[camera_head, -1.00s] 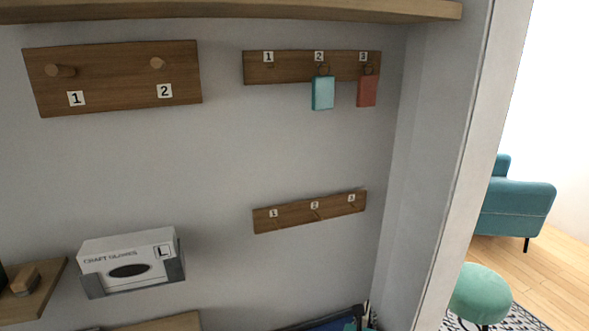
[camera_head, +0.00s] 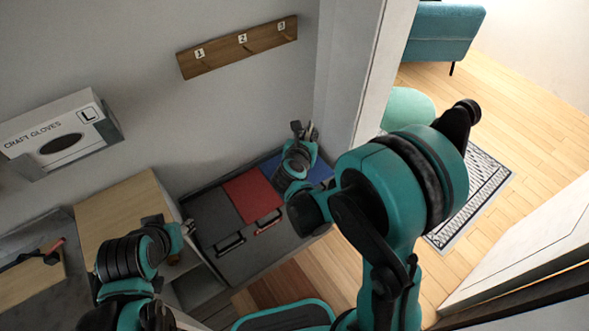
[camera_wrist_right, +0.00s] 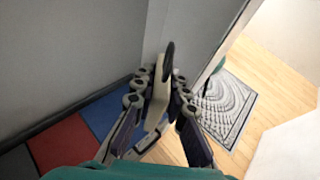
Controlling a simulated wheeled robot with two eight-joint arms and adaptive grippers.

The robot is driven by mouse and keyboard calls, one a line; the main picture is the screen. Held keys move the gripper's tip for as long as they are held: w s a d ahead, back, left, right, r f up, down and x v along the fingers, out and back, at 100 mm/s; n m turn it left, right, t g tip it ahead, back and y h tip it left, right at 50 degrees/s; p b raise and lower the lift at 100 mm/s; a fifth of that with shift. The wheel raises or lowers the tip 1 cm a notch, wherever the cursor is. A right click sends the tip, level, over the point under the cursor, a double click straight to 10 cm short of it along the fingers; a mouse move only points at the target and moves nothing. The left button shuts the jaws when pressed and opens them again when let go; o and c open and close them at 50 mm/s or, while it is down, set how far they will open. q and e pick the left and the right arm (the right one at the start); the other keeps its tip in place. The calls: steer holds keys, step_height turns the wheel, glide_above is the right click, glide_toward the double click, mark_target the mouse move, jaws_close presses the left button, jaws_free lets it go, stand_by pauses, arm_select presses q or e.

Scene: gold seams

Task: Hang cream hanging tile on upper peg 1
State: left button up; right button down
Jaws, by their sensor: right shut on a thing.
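The cream hanging tile (camera_wrist_right: 157,103) is held in my right gripper (camera_wrist_right: 158,82) in the right wrist view, seen nearly edge-on with a dark loop at its top. In the head view my right gripper (camera_head: 301,133) is in front of the wall near the corner, below the lower peg rail (camera_head: 237,47) marked 1, 2, 3. The tile is hard to make out there. The upper rail with upper peg 1 is outside the current views. My left gripper (camera_head: 184,229) is low at the left, small and unclear.
A craft gloves box (camera_head: 60,130) sits in a wall holder at the left. A wooden-topped cabinet (camera_head: 118,212) and a dark surface with red (camera_head: 252,194) and blue panels lie below. A wall edge (camera_head: 372,75) stands right of the corner, with a green stool (camera_head: 408,108) beyond.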

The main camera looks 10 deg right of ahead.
steer(key=w+d+f+m+g+h, duration=0.2)
steer(key=d+f+m+g+h, duration=0.1)
steer(key=f, duration=0.6)
steer(key=w+d+f+m+g+h, duration=0.2)
steer(key=d+f+m+g+h, duration=0.1)
steer(key=f, duration=0.6)
steer(key=shift+w+d+f+m+g, duration=0.35)
steer(key=shift+d+m+g, duration=0.3)
steer(key=shift+m, duration=0.45)
steer(key=shift+f, duration=0.1)
steer(key=w+a+f+b, duration=0.1)
steer(key=w+a+f, duration=0.1)
steer(key=f, duration=0.1)
steer(key=w+a+f+b, duration=0.2)
steer(key=w+a+f, duration=0.1)
steer(key=w+a+f+b, duration=0.2)
steer(key=w+a+f, duration=0.1)
steer(key=shift+w+f, duration=0.2)
steer(key=shift+f, duration=0.05)
steer(key=shift+f+b, duration=0.4)
steer(key=shift+f, duration=0.1)
